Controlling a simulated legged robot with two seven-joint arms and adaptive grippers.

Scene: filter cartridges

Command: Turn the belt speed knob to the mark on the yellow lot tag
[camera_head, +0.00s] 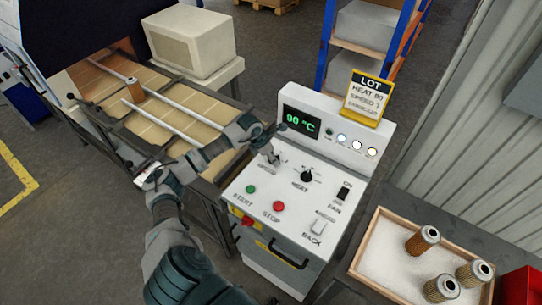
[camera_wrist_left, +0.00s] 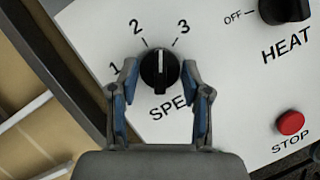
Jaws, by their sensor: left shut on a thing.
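The speed knob (camera_wrist_left: 160,69) is black with a white line, which stands about upright in the left wrist view, its top end between the marks 2 and 3. The marks 1, 2 and 3 curve around the knob. My left gripper (camera_wrist_left: 160,72) is shut on the knob, one finger on each side. In the head view my left gripper (camera_head: 268,142) reaches over the control panel (camera_head: 326,195) and hides most of the knob. The yellow lot tag (camera_head: 368,97) stands on top of the panel; its small print seems to read heat 80, speed 1. My right gripper is out of view.
The heat knob (camera_head: 307,176), green start button (camera_head: 250,189) and red stop button (camera_head: 279,206) sit close by. A green display (camera_head: 301,123) is behind. A wooden tray (camera_head: 373,237) with filter cartridges stands right; the belt (camera_head: 165,118) is left.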

